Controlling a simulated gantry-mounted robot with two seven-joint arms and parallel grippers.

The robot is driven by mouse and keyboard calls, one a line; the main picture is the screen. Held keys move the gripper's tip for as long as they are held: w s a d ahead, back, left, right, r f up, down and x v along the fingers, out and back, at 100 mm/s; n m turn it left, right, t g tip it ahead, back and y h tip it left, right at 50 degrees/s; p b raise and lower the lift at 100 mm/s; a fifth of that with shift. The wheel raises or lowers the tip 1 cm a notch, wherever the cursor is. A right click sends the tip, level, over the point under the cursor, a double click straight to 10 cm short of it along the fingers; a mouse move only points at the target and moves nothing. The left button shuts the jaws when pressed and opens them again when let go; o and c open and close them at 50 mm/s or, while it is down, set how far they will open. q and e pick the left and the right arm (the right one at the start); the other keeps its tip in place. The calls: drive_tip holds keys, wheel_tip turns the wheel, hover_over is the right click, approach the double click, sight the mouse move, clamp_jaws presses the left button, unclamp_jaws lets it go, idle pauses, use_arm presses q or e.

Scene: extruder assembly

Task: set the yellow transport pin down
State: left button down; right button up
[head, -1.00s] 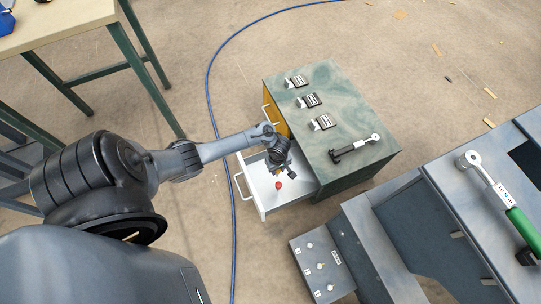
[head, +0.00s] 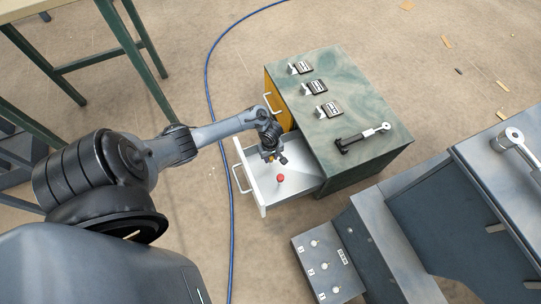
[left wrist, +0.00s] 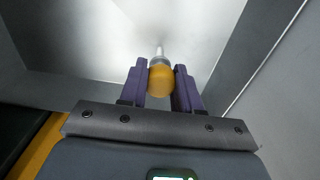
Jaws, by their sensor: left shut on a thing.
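The yellow transport pin (left wrist: 161,80) has a round yellow knob and a silver shaft. In the left wrist view its knob sits between the two purple fingers of my left gripper (left wrist: 160,88), which is shut on it. The shaft points away toward the grey drawer floor; whether its tip touches is unclear. In the head view my left gripper (head: 274,157) is over the open white drawer (head: 301,182). The pin cannot be made out there. My right gripper is not in view.
A red-knobbed pin (head: 280,178) stands in the drawer, close to my left gripper. The green-topped cabinet (head: 345,95) carries several small labelled parts and a black-handled tool (head: 362,138). A blue cable (head: 208,95) runs along the floor. A grey bench stands at right.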

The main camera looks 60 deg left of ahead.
use_arm(q)
drive_tip(key=shift+f, duration=0.15)
drive_tip(key=c, duration=0.8)
unclamp_jaws()
drive_tip(key=shift+f, duration=0.2)
drive_tip(key=shift+r, duration=0.2)
